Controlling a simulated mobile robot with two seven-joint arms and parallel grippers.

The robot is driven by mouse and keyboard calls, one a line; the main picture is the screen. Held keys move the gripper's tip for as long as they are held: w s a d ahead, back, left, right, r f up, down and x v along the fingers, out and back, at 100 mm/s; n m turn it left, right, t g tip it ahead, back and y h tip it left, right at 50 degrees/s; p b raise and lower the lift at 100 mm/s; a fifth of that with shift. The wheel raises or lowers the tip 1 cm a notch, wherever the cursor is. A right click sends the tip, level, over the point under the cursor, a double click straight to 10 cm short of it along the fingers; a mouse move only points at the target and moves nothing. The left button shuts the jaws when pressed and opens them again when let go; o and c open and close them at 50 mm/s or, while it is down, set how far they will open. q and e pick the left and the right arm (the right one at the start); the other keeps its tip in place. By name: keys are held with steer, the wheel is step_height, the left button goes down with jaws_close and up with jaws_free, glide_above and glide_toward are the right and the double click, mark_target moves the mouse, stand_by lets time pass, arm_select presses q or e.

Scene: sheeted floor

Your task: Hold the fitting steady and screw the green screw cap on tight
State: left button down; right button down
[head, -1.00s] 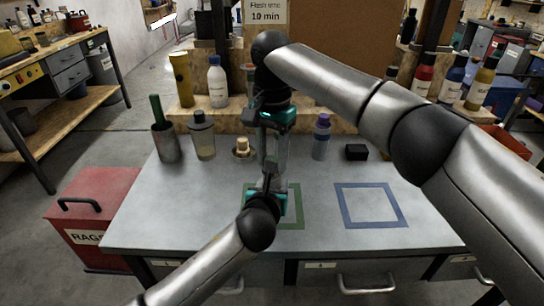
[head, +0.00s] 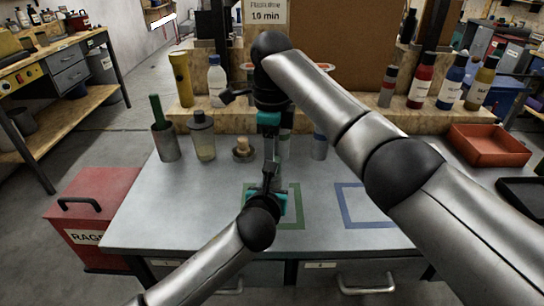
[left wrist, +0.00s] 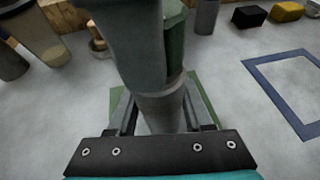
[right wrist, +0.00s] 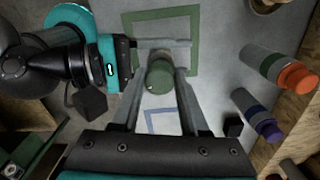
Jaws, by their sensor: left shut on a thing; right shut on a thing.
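The grey cylindrical fitting (left wrist: 160,108) stands upright over the green square outline (head: 297,215) on the grey bench. My left gripper (head: 272,188) is shut around its body from the front. The green screw cap (right wrist: 160,76) is at the top of the fitting, between the fingers of my right gripper (right wrist: 160,68), which is shut on it from above. In the left wrist view, green (left wrist: 175,45) shows behind a right finger above the fitting. In the head view, the grippers hide most of fitting and cap. How far the cap is seated cannot be told.
My right arm crosses over the blue square outline (head: 350,205).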

steer(key=m, duration=0.4)
steer(key=shift+r+m, duration=0.1)
steer(key=shift+m, duration=0.2)
steer(key=shift+c, duration=1.7)
jaws_free()
steer(key=shift+c, duration=0.8)
steer(key=n, duration=0.4)
steer(key=shift+n, duration=0.3)
steer(key=n, duration=0.9)
steer(key=shift+n, duration=0.4)
steer(key=n, duration=0.5)
